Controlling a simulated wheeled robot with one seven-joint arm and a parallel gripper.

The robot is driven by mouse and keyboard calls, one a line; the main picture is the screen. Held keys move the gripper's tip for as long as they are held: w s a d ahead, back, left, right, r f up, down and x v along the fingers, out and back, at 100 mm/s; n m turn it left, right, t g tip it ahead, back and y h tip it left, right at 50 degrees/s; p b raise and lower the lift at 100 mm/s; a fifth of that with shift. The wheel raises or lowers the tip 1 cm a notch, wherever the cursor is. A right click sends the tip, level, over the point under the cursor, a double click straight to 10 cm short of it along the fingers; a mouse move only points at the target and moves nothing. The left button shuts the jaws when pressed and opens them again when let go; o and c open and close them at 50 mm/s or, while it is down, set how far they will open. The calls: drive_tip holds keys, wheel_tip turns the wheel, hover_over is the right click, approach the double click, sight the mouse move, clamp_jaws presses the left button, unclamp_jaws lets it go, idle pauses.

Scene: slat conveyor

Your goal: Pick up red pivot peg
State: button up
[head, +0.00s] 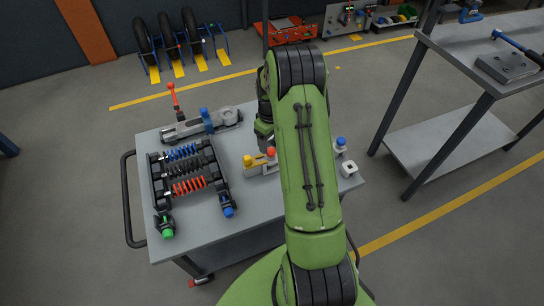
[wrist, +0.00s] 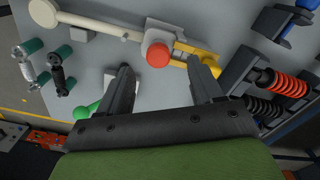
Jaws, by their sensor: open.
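The red pivot peg (head: 271,151) shows a round red head in a small grey block on the cart top, just right of a yellow piece (head: 249,160). In the wrist view the red head (wrist: 157,56) is seen from above, with the yellow piece (wrist: 204,62) to its right and a cream lever (wrist: 95,22) running left. My gripper (wrist: 164,68) is open and empty. Its two dark fingers point toward the peg, whose head shows between and slightly beyond the fingertips. The height gap is hard to judge. In the head view my arm hides most of the gripper.
A black rack (head: 158,184) with blue, black and red springs stands left of the peg. A grey fixture (head: 182,130) with a red-tipped lever lies behind. Bare cart top (head: 190,228) shows in front.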

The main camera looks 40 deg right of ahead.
sight(271, 150)
wheel_tip(271, 150, down, 6)
drive_tip(key=shift+w+d+r+b, duration=0.15)
drive_tip(key=shift+b, duration=0.8)
drive_tip(key=shift+r, duration=0.15)
drive_tip(key=shift+c, duration=0.4)
